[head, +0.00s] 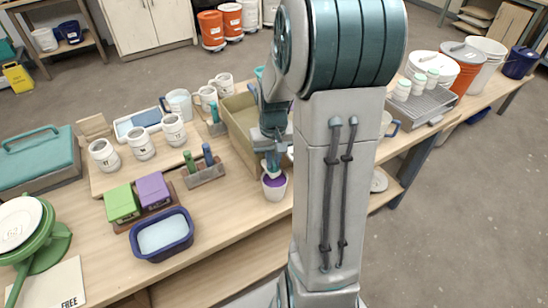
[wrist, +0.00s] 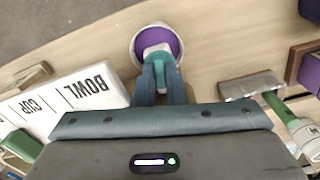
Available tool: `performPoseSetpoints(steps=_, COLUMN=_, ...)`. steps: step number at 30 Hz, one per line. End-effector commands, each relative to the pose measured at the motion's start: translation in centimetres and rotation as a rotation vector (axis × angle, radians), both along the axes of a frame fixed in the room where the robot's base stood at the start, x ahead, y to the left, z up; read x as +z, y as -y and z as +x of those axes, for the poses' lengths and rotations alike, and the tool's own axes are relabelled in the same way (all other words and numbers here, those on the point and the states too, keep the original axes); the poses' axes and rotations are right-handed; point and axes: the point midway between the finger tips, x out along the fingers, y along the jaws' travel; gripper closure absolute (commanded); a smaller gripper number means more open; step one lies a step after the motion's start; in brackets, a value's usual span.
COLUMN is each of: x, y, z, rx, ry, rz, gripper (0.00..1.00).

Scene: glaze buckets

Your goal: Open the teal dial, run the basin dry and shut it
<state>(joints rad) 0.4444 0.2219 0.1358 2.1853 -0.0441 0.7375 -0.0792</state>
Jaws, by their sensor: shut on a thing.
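The tan basin (head: 240,112) stands on the table, partly hidden behind my arm; its inside level is hard to tell. My gripper (head: 272,163) is low at its front end. In the wrist view, my gripper (wrist: 162,88) is shut on a teal piece (wrist: 161,64), which looks like the dial. How far the dial is turned cannot be told. A white bucket (head: 273,190) with a purple surface inside stands under the gripper; it also shows in the wrist view (wrist: 134,42), just beyond the fingertips, with a pale part over its middle.
A rack with green and blue handled tools (head: 203,172) stands left of the gripper. A navy tub (head: 162,250), green box (head: 121,203) and purple box (head: 152,189) are farther left. A white lettered board (wrist: 80,92) lies on the gripper's other side. The table edge is close.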

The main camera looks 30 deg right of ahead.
Motion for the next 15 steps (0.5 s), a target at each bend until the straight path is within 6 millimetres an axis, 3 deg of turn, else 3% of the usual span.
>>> performPoseSetpoints(steps=1, x=0.1, y=0.0, z=0.0, rx=0.0, ry=0.001, rz=0.0, gripper=0.86)
performPoseSetpoints(steps=2, x=0.1, y=0.0, z=0.0, rx=0.0, ry=0.001, rz=0.0, gripper=0.8)
performPoseSetpoints(steps=11, x=0.1, y=0.0, z=0.0, rx=-0.001, ry=0.002, rz=0.0, gripper=0.8)
performPoseSetpoints(steps=15, x=1.3, y=0.1, z=0.1, rx=-0.002, ry=0.005, rz=-0.003, gripper=0.8)
